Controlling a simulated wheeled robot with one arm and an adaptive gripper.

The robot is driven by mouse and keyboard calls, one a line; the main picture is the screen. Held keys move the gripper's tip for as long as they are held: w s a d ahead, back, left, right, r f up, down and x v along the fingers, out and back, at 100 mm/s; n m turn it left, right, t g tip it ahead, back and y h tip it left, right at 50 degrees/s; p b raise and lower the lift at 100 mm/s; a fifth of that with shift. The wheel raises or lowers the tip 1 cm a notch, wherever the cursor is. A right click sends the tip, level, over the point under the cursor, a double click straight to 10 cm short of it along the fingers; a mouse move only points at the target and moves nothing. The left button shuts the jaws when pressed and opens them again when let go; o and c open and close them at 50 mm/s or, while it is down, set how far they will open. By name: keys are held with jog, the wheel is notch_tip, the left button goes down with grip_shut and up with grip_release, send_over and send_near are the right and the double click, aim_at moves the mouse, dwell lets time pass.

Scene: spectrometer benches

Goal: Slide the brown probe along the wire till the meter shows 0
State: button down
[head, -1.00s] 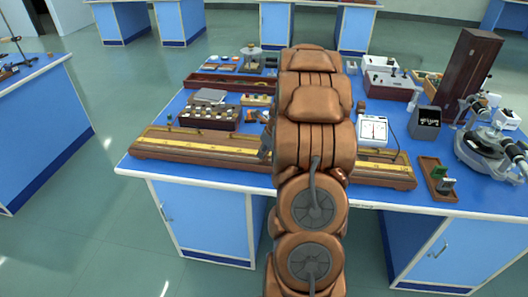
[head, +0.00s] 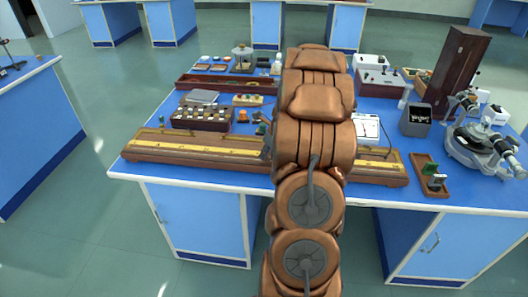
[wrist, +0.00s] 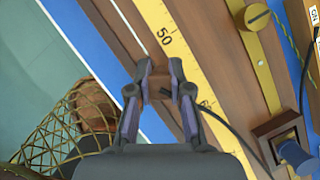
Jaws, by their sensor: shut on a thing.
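My gripper (wrist: 160,78) is shut on the brown probe (wrist: 158,86) in the wrist view. The probe is small and mostly covered by the fingers, and a black cable leads off it to the right. It is over the wooden wire board (head: 200,151), beside the yellow scale (wrist: 168,40) near the 50 mark. A thin pale line (wrist: 131,24), perhaps the wire, runs along the board. Whether the probe touches it, I cannot tell. The white meter (head: 367,128) stands behind the board in the head view. My arm hides part of it, and its reading is too small to tell.
A brass strip (wrist: 263,62) with a screw and a blue-knobbed terminal (wrist: 296,154) lie right of the scale. A box of knobs (head: 201,118) stands behind the board. A dark box (head: 416,120) and a spectrometer (head: 487,142) stand at right.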

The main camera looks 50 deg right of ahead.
jog(key=shift+s+d+p, duration=0.25)
jog(key=shift+s+d, duration=0.5)
jog(key=shift+s, duration=0.3)
jog(key=shift+s+d+p, duration=0.2)
jog(key=shift+s+d, duration=0.5)
jog(key=shift+s, duration=0.4)
jog(key=shift+s+d+p, duration=0.25)
jog(key=shift+s+d, duration=0.5)
jog(key=shift+s, duration=0.3)
jog(key=shift+s+d, duration=0.2)
jog(key=shift+s, duration=0.15)
jog(key=shift+s+a+f+p, duration=0.1)
jog(key=shift+a+f+p, duration=0.1)
jog(key=shift+f+p, duration=0.2)
dwell(3.1)
jog(key=c, duration=1.1)
grip_release()
jog(key=shift+o, duration=0.5)
jog(key=shift+d+r, duration=0.1)
jog(key=shift+d, duration=0.05)
jog(key=shift+r, duration=0.1)
